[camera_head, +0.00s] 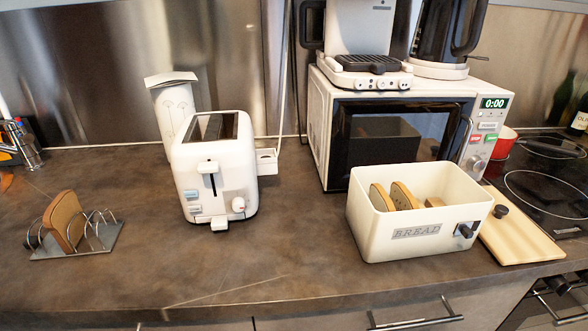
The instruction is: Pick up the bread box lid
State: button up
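The bread box (372,243) is a cream rectangular bin marked BREAD, open at the top, on the right part of the counter. Several slices of bread (403,196) are inside. A dark fitting (465,231) is on its front at the right. The lid (522,239) looks like a pale wooden board with a dark round knob (501,211). It lies just right of the box, knob up, near the front edge and partly hidden by the box. My gripper is not in view.
A cooktop (545,190) is right of the lid. A toaster (216,170) and toast rack (80,245) stand left. The counter (290,240) between toaster and box is clear.

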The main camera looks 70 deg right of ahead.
aim_at(512, 238)
jog(key=k+l, duration=0.4)
jog(key=k, duration=0.15)
jog(key=k+l, duration=0.45)
jog(key=k, duration=0.15)
